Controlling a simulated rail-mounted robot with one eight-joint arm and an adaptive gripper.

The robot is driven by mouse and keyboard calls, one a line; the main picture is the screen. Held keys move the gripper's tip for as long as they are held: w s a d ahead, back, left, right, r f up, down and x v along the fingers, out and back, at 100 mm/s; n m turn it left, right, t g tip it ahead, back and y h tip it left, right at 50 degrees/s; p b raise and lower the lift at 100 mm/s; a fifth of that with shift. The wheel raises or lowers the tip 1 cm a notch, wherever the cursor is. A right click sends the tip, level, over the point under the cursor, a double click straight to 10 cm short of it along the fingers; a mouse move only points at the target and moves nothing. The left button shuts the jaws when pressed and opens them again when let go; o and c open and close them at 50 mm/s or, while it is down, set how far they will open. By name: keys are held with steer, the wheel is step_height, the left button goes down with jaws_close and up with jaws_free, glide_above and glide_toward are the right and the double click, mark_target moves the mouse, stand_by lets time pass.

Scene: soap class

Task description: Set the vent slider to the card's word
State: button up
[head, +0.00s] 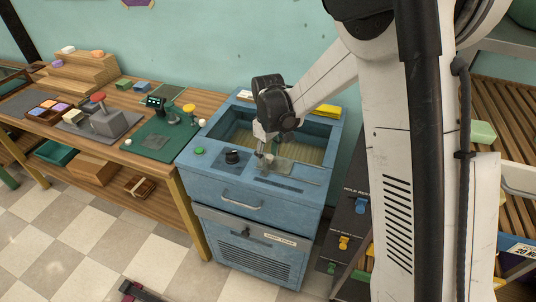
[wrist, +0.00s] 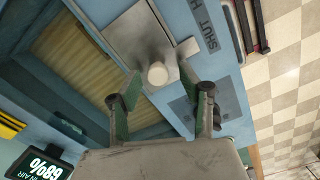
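The blue cabinet (head: 192,165) has an open wood-floored well in its top. The vent slider shows in the wrist view as a grey metal plate (wrist: 130,33) with a pale round knob (wrist: 157,73). The word SHUT (wrist: 212,30) is printed beside its track. My gripper (wrist: 160,72) is over the slider, its green-padded fingers apart on either side of the knob, with gaps showing; I cannot tell whether either touches it. In the head view my gripper (head: 267,157) is low over the cabinet top's front part. I cannot make out a card's word.
A green button (head: 199,151) and a black dial (head: 232,157) sit on the cabinet's front left. A dark display (wrist: 38,165) reads 68%. A yellow block (head: 323,111) lies at the back right. A wooden bench (head: 110,150) with several items stands to the left.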

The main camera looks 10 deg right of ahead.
mark_target(269, 156)
step_height(269, 156, up, 12)
stand_by(0.6)
steer(key=s+d+r+m+t+b, duration=0.1)
steer(key=s+d+r+m+t, duration=0.2)
steer(key=s, duration=0.4)
steer(key=s+d+r+m+b, duration=0.1)
steer(key=s+d+r+b, duration=0.1)
steer(key=s+d+r, duration=0.3)
steer(key=s+d+f+m+t+b, duration=0.1)
steer(key=s+d+f+m+t, duration=0.1)
steer(key=s, duration=0.5)
steer(key=s+d+f+m+t+b, duration=0.1)
steer(key=s+d+f+m+t, duration=0.1)
steer(key=s, duration=0.6)
steer(key=shift+s+d+f, duration=0.2)
steer(key=shift+d+f, duration=0.05)
steer(key=shift+f, duration=0.4)
